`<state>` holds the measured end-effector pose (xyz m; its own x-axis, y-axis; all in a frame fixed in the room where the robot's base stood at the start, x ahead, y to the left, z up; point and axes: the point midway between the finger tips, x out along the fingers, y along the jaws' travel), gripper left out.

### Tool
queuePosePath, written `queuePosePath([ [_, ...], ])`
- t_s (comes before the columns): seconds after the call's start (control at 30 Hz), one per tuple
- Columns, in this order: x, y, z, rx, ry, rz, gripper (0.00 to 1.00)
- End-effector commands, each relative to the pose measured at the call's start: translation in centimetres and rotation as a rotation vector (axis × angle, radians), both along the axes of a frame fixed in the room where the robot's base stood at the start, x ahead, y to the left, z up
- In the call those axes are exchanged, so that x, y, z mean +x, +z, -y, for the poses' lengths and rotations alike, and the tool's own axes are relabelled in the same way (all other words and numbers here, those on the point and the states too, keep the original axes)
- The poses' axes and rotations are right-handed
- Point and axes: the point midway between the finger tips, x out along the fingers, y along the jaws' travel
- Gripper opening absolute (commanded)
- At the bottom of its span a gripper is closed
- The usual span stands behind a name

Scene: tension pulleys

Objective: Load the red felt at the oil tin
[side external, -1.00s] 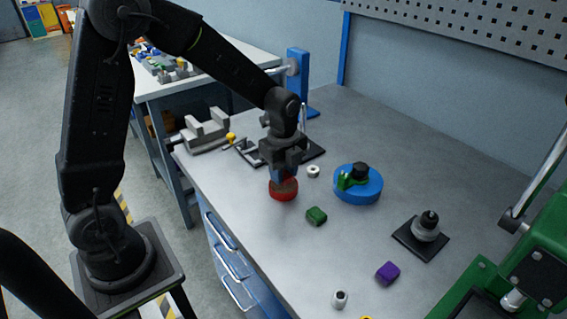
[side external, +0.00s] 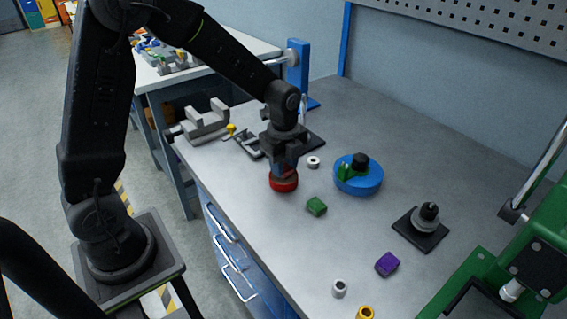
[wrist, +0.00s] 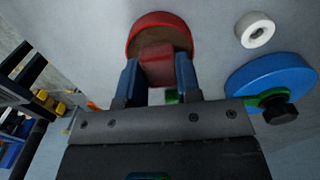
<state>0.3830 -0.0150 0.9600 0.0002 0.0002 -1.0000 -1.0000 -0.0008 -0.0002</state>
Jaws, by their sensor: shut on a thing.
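My gripper (wrist: 158,75) is shut on the red felt (wrist: 158,65), a small red block between its blue fingers. It points down at the oil tin (wrist: 160,20), a low round red tin with a brown inside. In the wrist view the felt overlaps the tin's opening and near rim. In the side view my gripper (side external: 285,170) stands right over the oil tin (side external: 283,184), and the fingers hide the felt. I cannot tell whether the felt touches the tin's inside.
A green block (side external: 316,206) lies just in front of the tin, and a purple block (side external: 387,263) farther right. A white ring (side external: 313,162) and a blue round base (side external: 358,181) with a black knob stand close on the right. A grey vise-like block (side external: 205,122) is behind left.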

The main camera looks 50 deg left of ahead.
Motion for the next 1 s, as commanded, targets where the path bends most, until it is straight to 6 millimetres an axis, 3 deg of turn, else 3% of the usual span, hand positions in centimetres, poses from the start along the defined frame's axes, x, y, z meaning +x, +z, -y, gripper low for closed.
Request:
queuePosePath([
  [1.0,-0.01,-0.91,0.0,0.0,0.0,-0.001,0.13],
])
